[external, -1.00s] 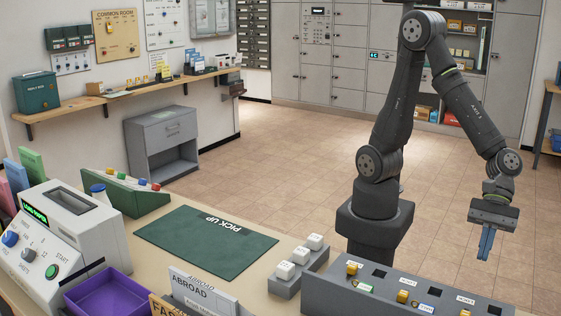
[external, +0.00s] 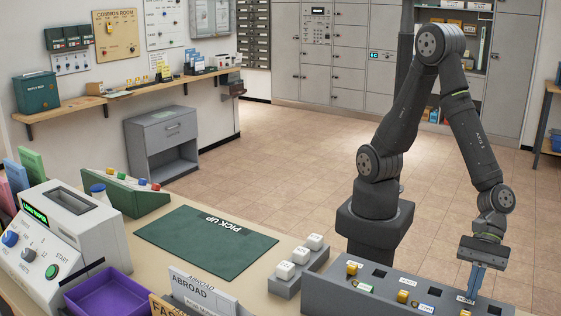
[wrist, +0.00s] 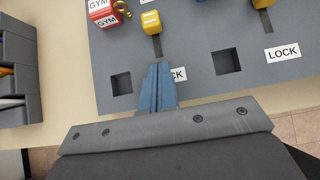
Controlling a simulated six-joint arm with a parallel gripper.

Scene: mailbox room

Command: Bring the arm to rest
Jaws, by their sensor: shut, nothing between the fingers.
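My gripper (external: 473,281) is at the lower right in the external view, pointing down over the right part of a grey panel. Its blue fingers are together with nothing between them. In the wrist view the shut fingers (wrist: 158,88) stand over the grey panel (wrist: 190,65) and partly cover a LOCK label. I cannot tell whether the fingertips touch the panel.
The grey panel (external: 335,289) carries yellow knobs, labels and square holes. A yellow knob (wrist: 151,22) and a red GYM tag (wrist: 102,12) lie beyond the fingers. White buttons (external: 300,256), a green PICK UP mat (external: 205,243) and a purple tray (external: 105,292) stand further left.

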